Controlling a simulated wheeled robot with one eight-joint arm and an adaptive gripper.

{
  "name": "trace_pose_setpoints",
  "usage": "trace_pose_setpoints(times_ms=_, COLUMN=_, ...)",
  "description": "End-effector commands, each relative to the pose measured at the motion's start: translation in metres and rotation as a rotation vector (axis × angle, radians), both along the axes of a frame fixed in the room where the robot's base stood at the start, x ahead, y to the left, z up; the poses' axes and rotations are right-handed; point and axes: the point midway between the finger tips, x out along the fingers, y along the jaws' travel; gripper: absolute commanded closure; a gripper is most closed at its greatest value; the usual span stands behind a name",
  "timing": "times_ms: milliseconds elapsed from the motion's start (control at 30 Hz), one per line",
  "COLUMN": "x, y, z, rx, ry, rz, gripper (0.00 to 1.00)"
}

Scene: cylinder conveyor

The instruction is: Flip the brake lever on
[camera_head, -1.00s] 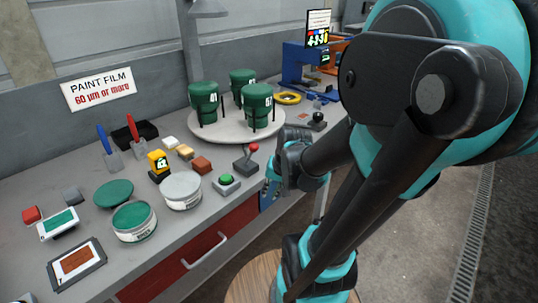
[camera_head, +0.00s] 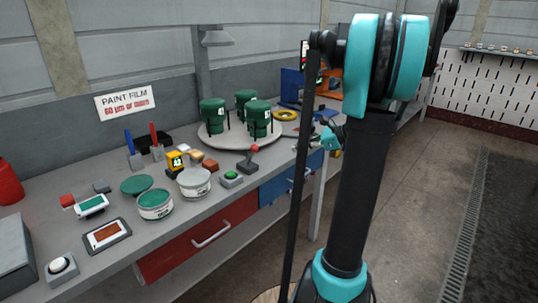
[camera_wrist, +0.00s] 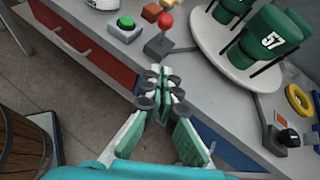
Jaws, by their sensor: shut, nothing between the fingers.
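A lever with a red ball knob (camera_head: 253,151) stands on a dark base near the front edge of the workbench. It also shows in the wrist view (camera_wrist: 164,25), just beyond my gripper and upright. A second lever with a black knob (camera_wrist: 287,137) sits on a base to the right of the turntable. I cannot tell from any label which one is the brake lever. My gripper (camera_wrist: 161,80) is shut and empty, over the bench's front edge and apart from the red-knobbed lever. In the head view my gripper is small and partly hidden by my arm.
A green button (camera_head: 231,176) sits left of the red-knobbed lever. A round turntable (camera_head: 235,142) carries green numbered cups (camera_head: 213,112) behind it. Tins (camera_head: 194,183), a yellow meter (camera_head: 176,163) and trowels (camera_head: 132,145) stand further left. A wooden barrel (camera_wrist: 25,145) stands on the floor.

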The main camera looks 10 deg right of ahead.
Motion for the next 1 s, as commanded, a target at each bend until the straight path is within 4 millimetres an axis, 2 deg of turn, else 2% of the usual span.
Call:
trace_pose_setpoints(times_ms=300, x=0.000, y=0.000, z=0.000, rx=0.002, ry=0.001, rz=-0.001, gripper=1.00)
trace_pose_setpoints(times_ms=467, x=0.005, y=0.007, z=-0.004, rx=0.001, ry=0.000, rz=0.000, gripper=1.00)
trace_pose_setpoints(times_ms=933, x=0.046, y=0.072, z=-0.043, rx=0.000, ry=-0.001, rz=0.003, gripper=1.00)
trace_pose_setpoints(times_ms=1000, x=0.051, y=0.082, z=-0.044, rx=0.001, ry=-0.001, rz=0.003, gripper=1.00)
